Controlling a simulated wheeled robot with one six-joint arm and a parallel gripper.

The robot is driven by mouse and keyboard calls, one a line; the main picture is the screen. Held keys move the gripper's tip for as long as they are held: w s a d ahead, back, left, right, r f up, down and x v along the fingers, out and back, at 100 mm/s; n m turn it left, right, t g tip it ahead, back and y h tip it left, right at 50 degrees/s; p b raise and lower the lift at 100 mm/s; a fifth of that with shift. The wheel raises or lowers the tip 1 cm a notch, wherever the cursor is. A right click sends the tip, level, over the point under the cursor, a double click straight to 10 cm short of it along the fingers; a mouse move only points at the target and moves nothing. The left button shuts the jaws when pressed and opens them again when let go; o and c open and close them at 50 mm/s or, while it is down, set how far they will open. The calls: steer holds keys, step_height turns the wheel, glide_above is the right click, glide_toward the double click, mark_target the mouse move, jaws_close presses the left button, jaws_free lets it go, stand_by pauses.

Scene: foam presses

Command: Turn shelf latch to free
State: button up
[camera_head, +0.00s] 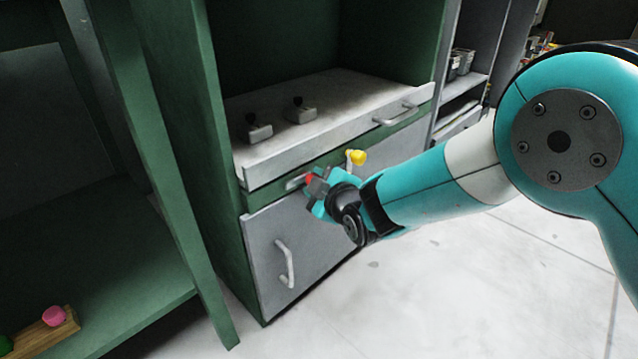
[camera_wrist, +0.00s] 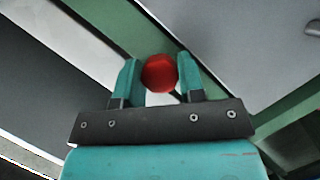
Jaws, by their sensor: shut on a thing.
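The shelf latch is a small red knob (camera_wrist: 159,73) on the green front rail under the grey shelf; it also shows in the head view (camera_head: 309,179), partly hidden by my gripper. A pale metal plate (camera_head: 294,183) shows beside it. My gripper (camera_wrist: 161,78) is shut on the red knob, with one teal finger on each side of it. In the head view my gripper (camera_head: 316,190) reaches the rail from the right. The sliding shelf (camera_head: 330,110) is grey with a raised front lip and a handle. Which way the latch is turned cannot be told.
A yellow knob (camera_head: 357,157) on a pale lever sits just right of my gripper. Two small blocks with dark knobs (camera_head: 256,131) stand on the shelf. Below is a grey door with a handle (camera_head: 286,264). A green post (camera_head: 190,200) stands left; open floor lies right.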

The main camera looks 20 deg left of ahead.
steer(key=shift+s+a+n, duration=0.1)
steer(key=shift+n, duration=0.4)
steer(key=o, duration=0.9)
steer(key=shift+t, duration=0.3)
steer(key=p+v, duration=0.3)
steer(key=v, duration=1.4)
steer(key=shift+d, duration=0.2)
